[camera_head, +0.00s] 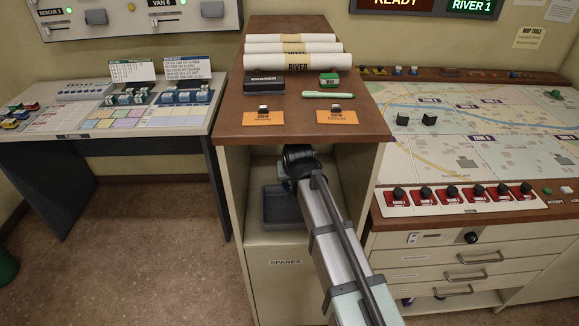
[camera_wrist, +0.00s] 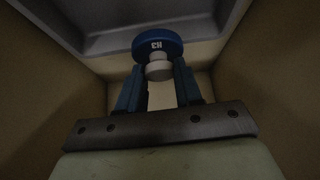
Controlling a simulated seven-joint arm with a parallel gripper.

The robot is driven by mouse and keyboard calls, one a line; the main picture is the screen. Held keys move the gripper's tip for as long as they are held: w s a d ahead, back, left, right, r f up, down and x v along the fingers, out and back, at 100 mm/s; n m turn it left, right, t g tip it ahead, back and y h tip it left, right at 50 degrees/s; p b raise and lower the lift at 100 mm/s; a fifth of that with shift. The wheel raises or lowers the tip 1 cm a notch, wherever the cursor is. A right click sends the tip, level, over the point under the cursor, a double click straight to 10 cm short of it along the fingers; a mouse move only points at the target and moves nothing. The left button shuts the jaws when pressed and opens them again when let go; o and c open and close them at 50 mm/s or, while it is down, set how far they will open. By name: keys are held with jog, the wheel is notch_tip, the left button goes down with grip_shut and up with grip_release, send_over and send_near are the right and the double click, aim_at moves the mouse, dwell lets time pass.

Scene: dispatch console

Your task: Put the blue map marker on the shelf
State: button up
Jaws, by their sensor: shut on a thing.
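The blue map marker (camera_wrist: 158,46) has a round blue top marked H3 and a pale stem, and it shows in the wrist view between my fingertips. My gripper (camera_wrist: 160,80) is shut on its stem. In the head view my arm reaches into the open shelf space (camera_head: 262,170) of the middle cabinet, under its brown top. A grey tray (camera_head: 275,212) stands in that space, and its wall shows ahead of the marker in the wrist view (camera_wrist: 95,42). The marker is not clearly visible in the head view, and I cannot tell whether it touches anything.
The cabinet's side walls (camera_wrist: 40,110) are close on both sides of my gripper. Rolled maps (camera_head: 297,61), an eraser (camera_head: 264,85) and a green pen (camera_head: 328,95) lie on the brown top.

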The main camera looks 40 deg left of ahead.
jog(key=w+a, duration=0.3)
jog(key=w+a+f, duration=0.1)
jog(key=w+a, duration=0.3)
jog(key=w+a+f, duration=0.1)
jog(key=w+a, duration=0.2)
jog(key=a, duration=0.1)
jog(key=shift+w+f, duration=0.15)
jog(key=shift+f, duration=0.05)
jog(key=shift+w+a+f, duration=0.15)
jog(key=shift+f, duration=2.15)
jog(key=shift+f, duration=0.2)
jog(key=o, duration=1)
jog(key=shift+o, duration=0.2)
jog(key=shift+r, duration=0.15)
jog(key=v, duration=1.2)
